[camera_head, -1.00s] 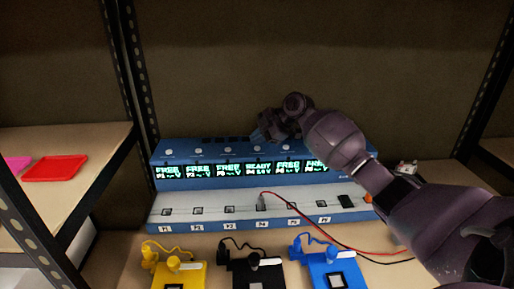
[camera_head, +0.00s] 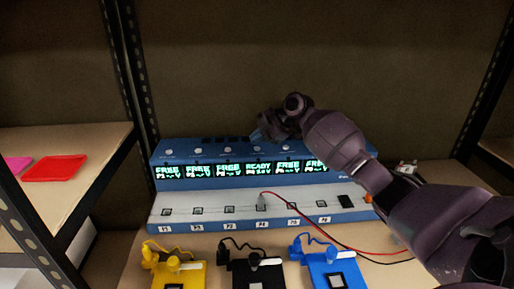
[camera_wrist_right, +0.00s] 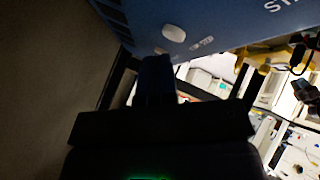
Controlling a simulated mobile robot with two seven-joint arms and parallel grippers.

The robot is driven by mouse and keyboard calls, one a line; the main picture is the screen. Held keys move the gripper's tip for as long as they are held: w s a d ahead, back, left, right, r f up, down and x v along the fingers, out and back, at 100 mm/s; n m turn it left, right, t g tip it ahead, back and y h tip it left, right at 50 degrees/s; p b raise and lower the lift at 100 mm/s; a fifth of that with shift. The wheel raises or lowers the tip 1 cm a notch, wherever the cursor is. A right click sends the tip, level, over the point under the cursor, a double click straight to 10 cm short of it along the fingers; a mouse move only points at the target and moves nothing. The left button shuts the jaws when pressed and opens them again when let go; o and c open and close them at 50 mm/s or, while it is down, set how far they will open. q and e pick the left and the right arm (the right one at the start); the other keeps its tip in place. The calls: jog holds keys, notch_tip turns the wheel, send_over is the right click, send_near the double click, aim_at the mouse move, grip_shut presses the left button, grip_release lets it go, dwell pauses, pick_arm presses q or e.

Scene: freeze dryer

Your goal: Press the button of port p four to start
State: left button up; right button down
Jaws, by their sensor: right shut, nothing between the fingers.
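The blue device (camera_head: 165,183) stands on the bench with a row of lit displays. The port P4 display (camera_head: 258,168) reads READY and about 5.0 V; the other displays read FREE. A plug with a red lead (camera_head: 262,202) stands at the P4 socket. My right gripper (camera_head: 259,135) is shut and empty over the device's top, around the P4 column; the P4 button is hidden behind it. In the right wrist view, a round white button (camera_wrist_right: 173,33) shows just beyond my shut fingertips (camera_wrist_right: 157,62). Contact cannot be told. My left gripper is not in view.
Yellow (camera_head: 190,273), black (camera_head: 242,274) and blue (camera_head: 320,266) modules with cables lie in front of the device. Red and black leads run to the right. A red tray (camera_head: 55,168) lies on the left shelf. Black shelf posts (camera_head: 135,75) stand at the sides.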

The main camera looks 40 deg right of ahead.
aim_at(258, 148)
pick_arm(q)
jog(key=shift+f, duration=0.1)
pick_arm(e)
jog(key=shift+f, duration=0.15)
dwell(0.3)
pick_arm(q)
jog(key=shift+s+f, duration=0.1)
pick_arm(e)
jog(key=shift+f, duration=0.4)
dwell(0.4)
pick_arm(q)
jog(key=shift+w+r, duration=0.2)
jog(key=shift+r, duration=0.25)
pick_arm(e)
jog(key=shift+r, duration=0.6)
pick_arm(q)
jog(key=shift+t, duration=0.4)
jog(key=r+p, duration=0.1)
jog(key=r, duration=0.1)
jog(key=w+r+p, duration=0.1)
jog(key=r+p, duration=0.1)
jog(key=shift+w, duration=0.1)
pick_arm(e)
notch_tip(258, 148, up, 6)
